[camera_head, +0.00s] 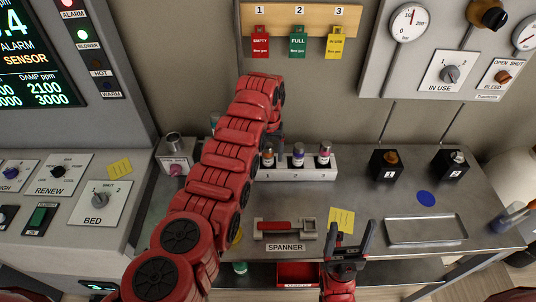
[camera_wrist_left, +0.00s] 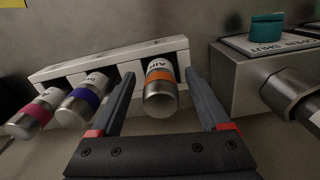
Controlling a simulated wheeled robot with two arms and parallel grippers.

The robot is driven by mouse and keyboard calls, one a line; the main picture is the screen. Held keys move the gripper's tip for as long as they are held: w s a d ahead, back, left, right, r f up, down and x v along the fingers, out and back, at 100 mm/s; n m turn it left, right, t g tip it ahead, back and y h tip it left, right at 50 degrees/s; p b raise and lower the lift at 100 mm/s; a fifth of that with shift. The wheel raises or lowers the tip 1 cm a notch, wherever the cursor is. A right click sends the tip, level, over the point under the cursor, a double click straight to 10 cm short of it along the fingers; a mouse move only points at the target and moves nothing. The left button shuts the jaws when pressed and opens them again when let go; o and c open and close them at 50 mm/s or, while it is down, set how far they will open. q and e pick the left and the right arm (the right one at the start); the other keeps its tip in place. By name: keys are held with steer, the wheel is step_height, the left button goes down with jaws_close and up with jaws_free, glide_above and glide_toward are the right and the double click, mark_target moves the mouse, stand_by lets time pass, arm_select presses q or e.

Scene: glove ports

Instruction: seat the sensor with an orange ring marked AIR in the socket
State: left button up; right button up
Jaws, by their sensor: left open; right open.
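The sensor with an orange ring (camera_wrist_left: 160,88) stands in the end slot of a white rack (camera_wrist_left: 110,60), its lettering upside down in the left wrist view. In the head view this sensor (camera_head: 267,158) is at the rack's left end, partly beside my arm. My left gripper (camera_wrist_left: 160,80) is open, its fingers on either side of the sensor with visible gaps. In the head view my left arm mostly hides that gripper. My right gripper (camera_head: 349,240) is open and empty above the bench's front. A box with an upright metal cylinder (camera_head: 173,142) stands left; I cannot tell if it is the socket.
The rack also holds a purple-ringed sensor (camera_head: 298,156) and a magenta-ringed sensor (camera_head: 325,156). A spanner (camera_head: 285,229), a yellow note (camera_head: 341,220) and a metal tray (camera_head: 426,230) lie on the bench. Two black boxes (camera_head: 386,164) (camera_head: 455,162) stand at right.

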arm_select(q)
steer(key=shift+w+f, duration=0.1)
steer(key=shift+f, duration=0.65)
jaws_close()
